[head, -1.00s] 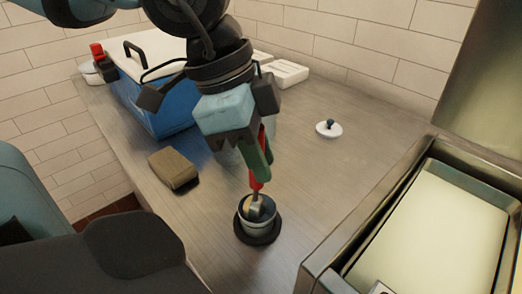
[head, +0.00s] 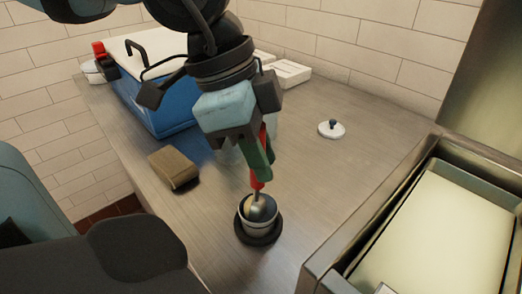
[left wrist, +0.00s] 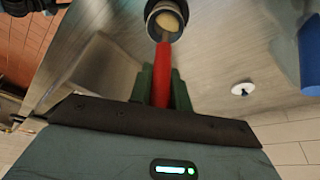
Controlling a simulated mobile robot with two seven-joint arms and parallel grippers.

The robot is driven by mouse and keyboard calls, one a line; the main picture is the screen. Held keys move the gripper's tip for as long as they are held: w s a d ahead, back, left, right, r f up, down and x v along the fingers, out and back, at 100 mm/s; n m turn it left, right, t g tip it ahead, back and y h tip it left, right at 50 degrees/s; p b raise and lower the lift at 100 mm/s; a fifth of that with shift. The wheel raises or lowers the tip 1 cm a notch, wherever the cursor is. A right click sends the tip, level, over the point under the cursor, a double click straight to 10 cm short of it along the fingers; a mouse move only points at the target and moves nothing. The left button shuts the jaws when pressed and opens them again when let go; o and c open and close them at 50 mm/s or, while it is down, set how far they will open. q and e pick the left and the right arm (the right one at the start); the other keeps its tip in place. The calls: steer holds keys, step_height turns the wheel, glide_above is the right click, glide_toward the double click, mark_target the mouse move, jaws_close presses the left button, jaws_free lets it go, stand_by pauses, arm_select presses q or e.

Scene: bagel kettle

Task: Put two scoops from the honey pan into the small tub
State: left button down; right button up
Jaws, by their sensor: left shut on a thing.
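My left gripper (head: 258,160) is shut on the red handle of a scoop (head: 257,182), above the tub. The scoop's metal bowl is down inside the tub's mouth. The left wrist view shows the red handle (left wrist: 162,75) between the green fingers, running to the tub (left wrist: 152,12), which has something pale inside. My right gripper is not in view.
A brown block (head: 174,168) lies left of the tub. A blue box (head: 150,105) with a white lid stands behind. A white knobbed lid (head: 331,130) lies at the back right. A steel-framed basin (head: 340,265) is at the right. Counter around the tub is clear.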

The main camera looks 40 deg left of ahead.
arm_select(q)
steer(key=shift+s+a, duration=0.1)
steer(key=shift+a, duration=0.2)
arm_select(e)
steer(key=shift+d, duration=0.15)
arm_select(q)
steer(key=shift+s+a, duration=0.15)
steer(key=shift+a, duration=0.1)
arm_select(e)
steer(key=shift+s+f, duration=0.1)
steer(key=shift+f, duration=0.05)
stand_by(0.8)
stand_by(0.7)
arm_select(q)
steer(key=shift+w+d+b, duration=0.25)
steer(key=shift+d+b, duration=0.25)
steer(key=shift+b, duration=0.1)
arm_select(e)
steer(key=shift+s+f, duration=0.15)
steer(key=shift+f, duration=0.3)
arm_select(q)
steer(key=shift+r, duration=0.15)
